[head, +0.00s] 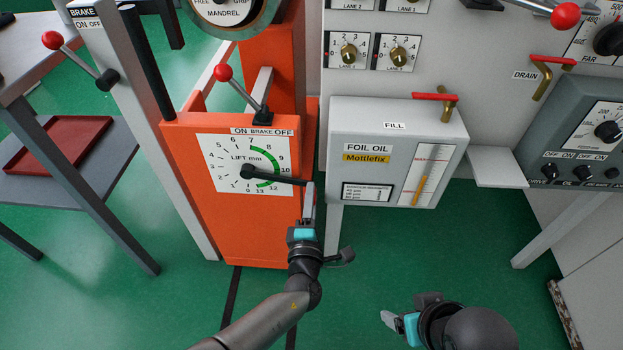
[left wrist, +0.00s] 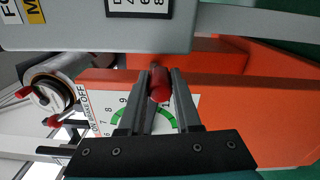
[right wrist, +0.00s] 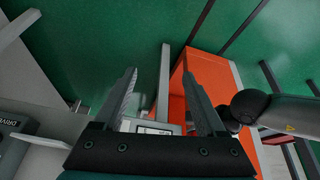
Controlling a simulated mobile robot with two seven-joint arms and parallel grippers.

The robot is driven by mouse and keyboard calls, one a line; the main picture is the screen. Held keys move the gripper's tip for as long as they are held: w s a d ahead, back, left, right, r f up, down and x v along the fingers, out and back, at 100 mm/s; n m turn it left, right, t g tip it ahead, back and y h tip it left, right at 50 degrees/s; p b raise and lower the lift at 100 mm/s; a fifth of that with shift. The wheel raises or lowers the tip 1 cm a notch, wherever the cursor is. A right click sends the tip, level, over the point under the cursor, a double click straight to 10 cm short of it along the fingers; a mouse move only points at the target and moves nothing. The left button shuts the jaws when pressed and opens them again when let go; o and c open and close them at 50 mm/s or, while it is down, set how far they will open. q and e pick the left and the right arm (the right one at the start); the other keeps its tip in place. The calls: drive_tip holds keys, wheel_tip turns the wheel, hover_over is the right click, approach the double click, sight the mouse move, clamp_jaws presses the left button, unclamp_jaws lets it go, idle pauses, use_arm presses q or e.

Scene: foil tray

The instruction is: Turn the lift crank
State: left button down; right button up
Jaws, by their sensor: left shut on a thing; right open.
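The lift crank (head: 275,179) is a black arm on the white LIFT mm dial (head: 222,150), on the front of the orange lift housing (head: 180,135). Its arm points right and slightly down from the hub, across the end of the dial's green arc. My left gripper (head: 308,203) is at the crank's outer end. In the left wrist view its fingers are shut on the red crank handle (left wrist: 160,85). My right gripper (head: 392,321) is open and empty, low and to the right of the crank. The right wrist view shows its fingers (right wrist: 168,105) spread apart.
A brake lever with a red knob (head: 223,73) stands above the dial. The grey foil oil box (head: 350,125) with a red-handled fill tap (head: 436,97) is close to the right of my left gripper. Green floor (head: 375,255) is open below the box.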

use_arm(q)
drive_tip(key=shift+a+f+m+b, duration=0.25)
drive_tip(key=shift+a+f+m, duration=0.15)
drive_tip(key=shift+f+m, duration=0.35)
drive_tip(key=shift+a+f+m+b, duration=0.3)
drive_tip(key=shift+a+f+m, duration=0.15)
drive_tip(key=shift+f, duration=0.5)
drive_tip(key=shift+a+f+m+b, duration=0.25)
drive_tip(key=shift+a+f+m, duration=0.1)
drive_tip(key=shift+f+m, duration=0.45)
use_arm(e)
drive_tip(key=shift+w+a+f+t+y, duration=0.1)
drive_tip(key=shift+w+a+t+y, duration=0.2)
drive_tip(key=shift+w+a+t, duration=0.55)
drive_tip(key=shift+w+a+f+t+y, duration=0.1)
drive_tip(key=shift+w+a+t+y, duration=0.35)
drive_tip(key=shift+w, duration=0.65)
drive_tip(key=shift+a, duration=0.2)
use_arm(q)
drive_tip(key=c, duration=0.6)
unclamp_jaws()
drive_tip(key=shift+d, duration=0.15)
